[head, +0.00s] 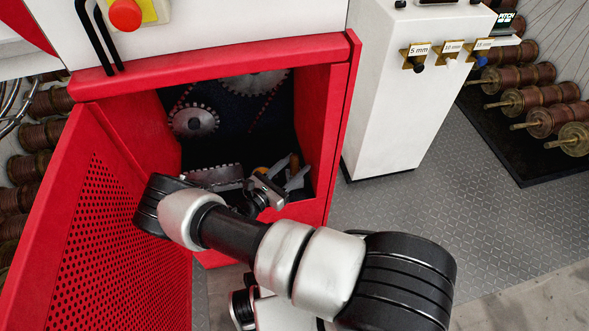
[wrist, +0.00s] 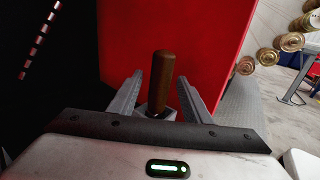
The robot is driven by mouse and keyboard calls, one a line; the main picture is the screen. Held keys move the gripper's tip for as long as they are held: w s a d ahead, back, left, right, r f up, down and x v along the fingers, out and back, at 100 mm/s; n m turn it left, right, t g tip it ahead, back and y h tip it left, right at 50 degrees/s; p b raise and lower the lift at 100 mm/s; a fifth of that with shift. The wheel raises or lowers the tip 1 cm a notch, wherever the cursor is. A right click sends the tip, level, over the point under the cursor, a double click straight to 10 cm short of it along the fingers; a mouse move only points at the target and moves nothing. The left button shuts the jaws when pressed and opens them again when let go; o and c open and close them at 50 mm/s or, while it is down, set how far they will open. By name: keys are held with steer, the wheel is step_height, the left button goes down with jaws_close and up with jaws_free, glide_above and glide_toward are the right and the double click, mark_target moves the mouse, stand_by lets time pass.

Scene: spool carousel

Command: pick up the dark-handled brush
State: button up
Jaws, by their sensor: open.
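A dark brown handle (wrist: 162,84), which appears to be the brush's, stands upright between my gripper's two grey fingers in the wrist view. Its lower end goes down to a pale piece near the gripper body; bristles cannot be made out. My gripper (wrist: 160,95) is open, with a finger on each side of the handle and a visible gap to each. In the head view my gripper (head: 290,172) is inside the front of the open red cabinet (head: 335,130). A small brown shape (head: 295,163) shows between the fingers there.
The cabinet's perforated red door (head: 110,235) stands open at the left. Toothed gears (head: 193,121) are inside, and an orange item (head: 262,170) lies behind my gripper. A white unit (head: 400,100) stands right of the cabinet. Spools (head: 547,122) sit farther right. Patterned floor between is clear.

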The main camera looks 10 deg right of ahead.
mark_target(294, 156)
jaws_close()
stand_by(0.3)
steer(key=shift+r+p, duration=0.3)
steer(key=shift+r, duration=0.35)
step_height(294, 156, up, 6)
steer(key=shift+w+f+p, duration=0.1)
steer(key=shift+f+p, duration=0.1)
steer(key=shift+p, duration=0.8)
steer(key=s+p, duration=0.2)
steer(key=s, duration=1.6)
steer(key=shift+a+p, duration=0.35)
steer(key=shift+p, duration=0.05)
